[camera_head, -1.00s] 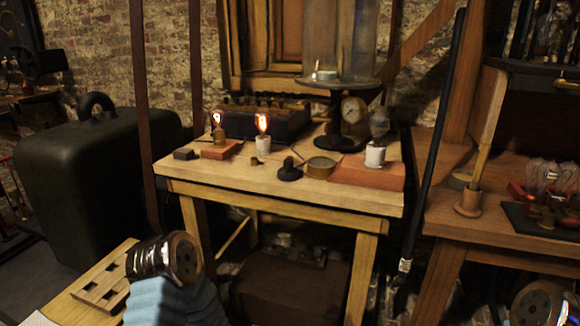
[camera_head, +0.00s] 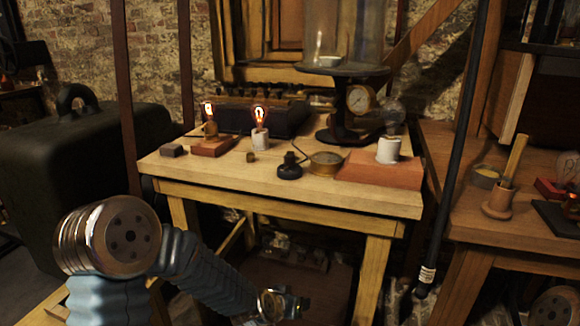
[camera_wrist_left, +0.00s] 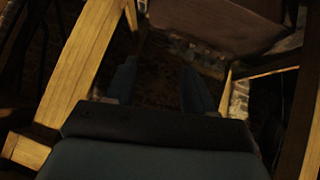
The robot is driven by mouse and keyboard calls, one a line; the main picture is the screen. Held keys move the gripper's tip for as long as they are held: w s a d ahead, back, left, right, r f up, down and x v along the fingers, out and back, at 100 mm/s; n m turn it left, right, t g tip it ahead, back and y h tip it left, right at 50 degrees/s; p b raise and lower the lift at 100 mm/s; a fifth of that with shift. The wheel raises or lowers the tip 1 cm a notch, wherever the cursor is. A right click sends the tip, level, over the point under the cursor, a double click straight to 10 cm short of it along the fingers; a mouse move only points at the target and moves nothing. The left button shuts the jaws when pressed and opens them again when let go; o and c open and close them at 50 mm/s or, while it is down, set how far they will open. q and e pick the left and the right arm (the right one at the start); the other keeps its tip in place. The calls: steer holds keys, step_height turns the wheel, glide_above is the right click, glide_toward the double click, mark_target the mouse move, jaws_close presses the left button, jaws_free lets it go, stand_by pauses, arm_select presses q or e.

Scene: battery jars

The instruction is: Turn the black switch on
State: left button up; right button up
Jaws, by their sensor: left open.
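A small black switch (camera_head: 290,168) with a round base and a knob on top stands on the wooden table, left of a round brass gauge (camera_head: 326,162). I cannot tell its setting. My left arm comes in at the lower left of the head view and its wrist end is low, in front of the table; the fingers are not clear there. In the left wrist view my left gripper (camera_wrist_left: 160,90) is open and empty, with wooden table legs and dark floor beyond it. The switch is not visible in that view. My right gripper is not in view.
The wooden table (camera_head: 270,197) carries two glowing bulbs (camera_head: 259,118), an unlit bulb (camera_head: 394,116) on a red block (camera_head: 383,172), and a glass jar (camera_head: 336,40) on a black stand. A thin black pole (camera_head: 456,150) rises between this table and the right bench (camera_head: 452,210).

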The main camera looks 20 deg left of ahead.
arm_select(q)
steer(key=w+a+r+t+y+b, duration=0.15)
steer(key=w+r+t, duration=0.3)
steer(key=r, duration=0.85)
steer(key=t+y+b, duration=0.1)
steer(key=t+b, duration=0.2)
steer(key=t, duration=0.2)
glide_toward(287, 161)
steer(key=shift+g, duration=0.25)
steer(key=w, duration=0.5)
steer(key=w+p, duration=0.1)
steer(key=w, duration=0.5)
steer(key=shift+w+d+r, duration=0.2)
steer(key=shift+d, duration=0.05)
steer(key=shift+c, duration=0.5)
steer(key=c, duration=0.8)
steer(key=m+h+b, duration=0.1)
steer(key=h+b, duration=0.1)
steer(key=b, duration=0.3)
steer(key=m+h+b, duration=0.1)
steer(key=h+b, duration=0.1)
steer(key=b, duration=0.4)
steer(key=shift+d+f+m+h, duration=0.1)
steer(key=shift+f+m+h, duration=0.15)
steer(key=shift+m, duration=0.15)
steer(key=shift+r+g+b, duration=0.2)
steer(key=shift+g+b, duration=0.1)
steer(key=shift+b, duration=0.35)
steer(key=o, duration=0.9)
